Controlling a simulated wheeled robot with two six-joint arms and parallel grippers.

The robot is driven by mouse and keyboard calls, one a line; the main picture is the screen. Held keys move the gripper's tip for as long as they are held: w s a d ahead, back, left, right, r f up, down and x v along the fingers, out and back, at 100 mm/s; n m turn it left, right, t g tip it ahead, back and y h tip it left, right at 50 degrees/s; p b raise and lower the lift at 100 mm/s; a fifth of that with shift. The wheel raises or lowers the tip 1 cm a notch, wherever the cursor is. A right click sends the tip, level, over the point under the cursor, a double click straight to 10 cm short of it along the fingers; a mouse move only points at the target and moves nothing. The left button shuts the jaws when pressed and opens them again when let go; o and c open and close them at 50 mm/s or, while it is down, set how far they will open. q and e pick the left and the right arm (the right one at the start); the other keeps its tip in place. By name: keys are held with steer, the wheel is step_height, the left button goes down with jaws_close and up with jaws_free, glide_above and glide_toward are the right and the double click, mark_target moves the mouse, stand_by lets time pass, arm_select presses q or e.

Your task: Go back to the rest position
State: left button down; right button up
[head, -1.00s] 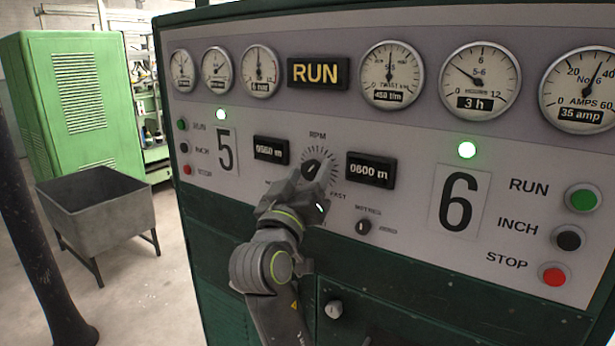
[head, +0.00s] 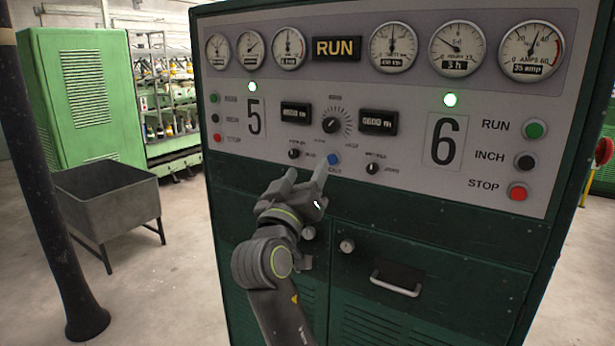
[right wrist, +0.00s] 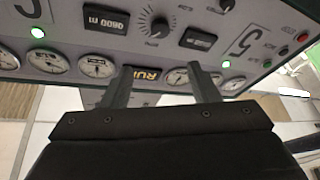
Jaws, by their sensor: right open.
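My right gripper (head: 306,178) is open and empty in the head view, in front of the lower part of the control panel (head: 410,182). Its two fingers point up toward the panel, and it appears apart from the RPM knob (head: 335,121). In the right wrist view the two fingers (right wrist: 160,85) stand apart with nothing between them, and the RPM knob (right wrist: 159,27) shows beyond them. My left gripper is not in view.
A green cabinet (head: 83,95) and a grey bin on legs (head: 108,200) stand to the left. A dark post (head: 38,170) rises at the far left. A drawer handle (head: 395,284) sticks out low on the machine. Open floor lies between bin and machine.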

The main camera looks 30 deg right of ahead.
steer(key=w+a+f+n+y, duration=0.1)
steer(key=w+f+n+y, duration=0.35)
steer(key=f, duration=0.85)
steer(key=w+f+n+y, duration=0.3)
steer(key=w+f, duration=0.2)
steer(key=f, duration=0.7)
steer(key=s+f+n+g+y+b, duration=0.1)
steer(key=s+f+g+y, duration=0.15)
steer(key=f, duration=1.35)
steer(key=s+f+n+g+y, duration=0.15)
steer(key=s+f, duration=0.25)
steer(key=f, duration=1.1)
steer(key=s+f+m+g+y+b, duration=0.1)
steer(key=s+f+m+g+y, duration=0.2)
steer(key=s+f, duration=1.95)
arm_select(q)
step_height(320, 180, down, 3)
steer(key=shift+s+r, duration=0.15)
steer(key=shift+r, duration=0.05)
arm_select(e)
steer(key=s+f+m+g, duration=0.1)
steer(key=s+f, duration=0.4)
steer(key=s, duration=0.9)
steer(key=s+f+m+g+y, duration=0.1)
steer(key=s+f+g, duration=0.3)
steer(key=s, duration=1)
steer(key=shift+s+a+f+g, duration=0.15)
steer(key=shift+a+f+g, duration=0.2)
steer(key=shift+f, duration=0.25)
